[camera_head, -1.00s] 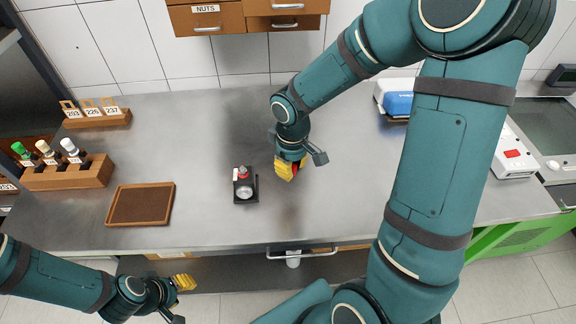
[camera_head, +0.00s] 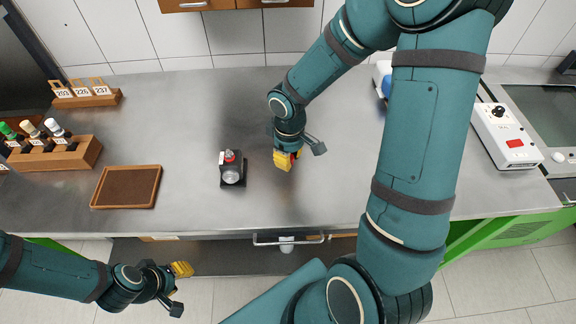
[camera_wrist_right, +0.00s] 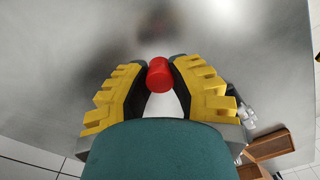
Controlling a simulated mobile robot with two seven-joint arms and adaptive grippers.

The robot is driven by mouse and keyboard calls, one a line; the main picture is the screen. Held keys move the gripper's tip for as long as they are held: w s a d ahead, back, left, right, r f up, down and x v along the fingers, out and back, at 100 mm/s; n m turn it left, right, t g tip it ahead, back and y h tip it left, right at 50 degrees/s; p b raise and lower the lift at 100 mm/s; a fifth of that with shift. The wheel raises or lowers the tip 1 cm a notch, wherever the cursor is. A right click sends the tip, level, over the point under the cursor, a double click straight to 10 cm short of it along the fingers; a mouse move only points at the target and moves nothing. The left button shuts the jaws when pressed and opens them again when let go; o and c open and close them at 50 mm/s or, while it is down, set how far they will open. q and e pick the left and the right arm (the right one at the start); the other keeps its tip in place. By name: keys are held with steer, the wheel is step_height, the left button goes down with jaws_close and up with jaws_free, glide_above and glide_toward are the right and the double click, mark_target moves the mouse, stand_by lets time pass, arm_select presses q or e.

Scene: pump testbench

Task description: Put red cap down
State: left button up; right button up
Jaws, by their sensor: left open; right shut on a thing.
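The red cap (camera_wrist_right: 159,75) is held between the yellow fingertips of my right gripper (camera_wrist_right: 160,85) in the right wrist view. I cannot tell whether the cap touches the bench. My left gripper (camera_head: 181,276) is open and empty, in front of the bench's front edge at the lower left.
A brown tray (camera_head: 127,187) lies left of the pump unit. A wooden rack with several bottles (camera_head: 60,155) and a rack with tags (camera_head: 88,98) stand further left. A white device (camera_head: 505,135) is at the right. The bench (camera_head: 215,105) behind the pump unit is clear.

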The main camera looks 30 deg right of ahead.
mark_target(289, 172)
steer(key=shift+f+b, duration=0.5)
steer(key=shift+f, duration=1.45)
steer(key=shift+f, duration=0.2)
steer(key=o, duration=0.7)
steer(key=shift+r, duration=0.1)
